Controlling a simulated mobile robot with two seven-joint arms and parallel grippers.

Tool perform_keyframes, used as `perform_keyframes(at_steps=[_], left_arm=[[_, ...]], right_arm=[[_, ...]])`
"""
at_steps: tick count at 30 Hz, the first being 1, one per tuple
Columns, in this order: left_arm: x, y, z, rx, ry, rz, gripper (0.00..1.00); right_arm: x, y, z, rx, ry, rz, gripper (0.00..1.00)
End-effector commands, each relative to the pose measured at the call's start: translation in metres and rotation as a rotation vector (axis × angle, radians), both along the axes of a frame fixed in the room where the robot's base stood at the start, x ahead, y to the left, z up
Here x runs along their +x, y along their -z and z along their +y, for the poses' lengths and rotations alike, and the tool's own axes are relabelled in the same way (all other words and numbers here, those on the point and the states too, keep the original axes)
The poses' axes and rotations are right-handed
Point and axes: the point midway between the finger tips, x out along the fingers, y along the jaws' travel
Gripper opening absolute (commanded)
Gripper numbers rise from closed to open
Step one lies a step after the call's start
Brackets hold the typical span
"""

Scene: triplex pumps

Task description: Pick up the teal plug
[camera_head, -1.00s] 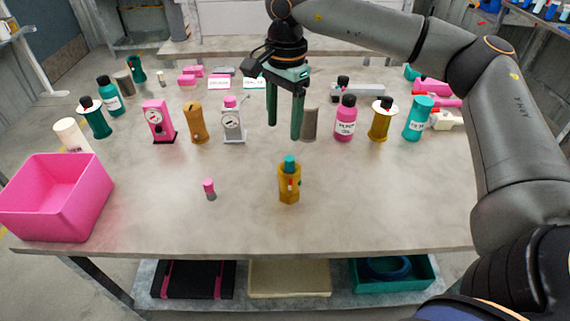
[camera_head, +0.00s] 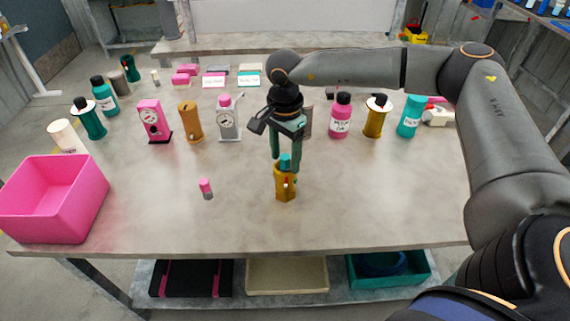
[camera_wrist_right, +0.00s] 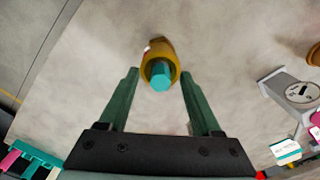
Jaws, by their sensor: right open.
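The teal plug (camera_head: 285,162) sits in the top of a yellow-brown pump body (camera_head: 285,187), which stands upright near the front middle of the table. In the right wrist view the teal plug (camera_wrist_right: 161,76) shows end-on inside the round yellow body (camera_wrist_right: 150,52). My right gripper (camera_head: 284,160) has green fingers pointing down at the plug. In the right wrist view its fingers (camera_wrist_right: 160,84) are spread wide with a clear gap on both sides of the plug, touching nothing that I can see. My left gripper is not in view.
A small pink-topped plug (camera_head: 206,188) stands to the left. A pink bin (camera_head: 62,205) sits at the table's front left corner. Pumps and bottles, including a grey gauge pump (camera_head: 229,122) and a pink bottle (camera_head: 340,118), stand in a row behind. The front right of the table is clear.

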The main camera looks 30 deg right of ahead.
Motion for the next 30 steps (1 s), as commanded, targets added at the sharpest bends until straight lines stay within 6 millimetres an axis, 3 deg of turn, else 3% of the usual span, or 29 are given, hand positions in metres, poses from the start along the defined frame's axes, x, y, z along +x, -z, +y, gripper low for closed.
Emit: perform_keyframes(at_steps=[8,26,30], left_arm=[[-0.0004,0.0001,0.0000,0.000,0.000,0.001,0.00],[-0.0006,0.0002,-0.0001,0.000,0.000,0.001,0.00],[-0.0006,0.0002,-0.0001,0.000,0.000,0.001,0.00]], right_arm=[[0.0004,0.0055,0.0000,0.000,0.001,-0.002,0.65],[0.0003,0.0051,0.0000,0.001,0.001,-0.001,0.00],[0.0003,0.0050,-0.0001,0.001,0.001,-0.002,0.00]])
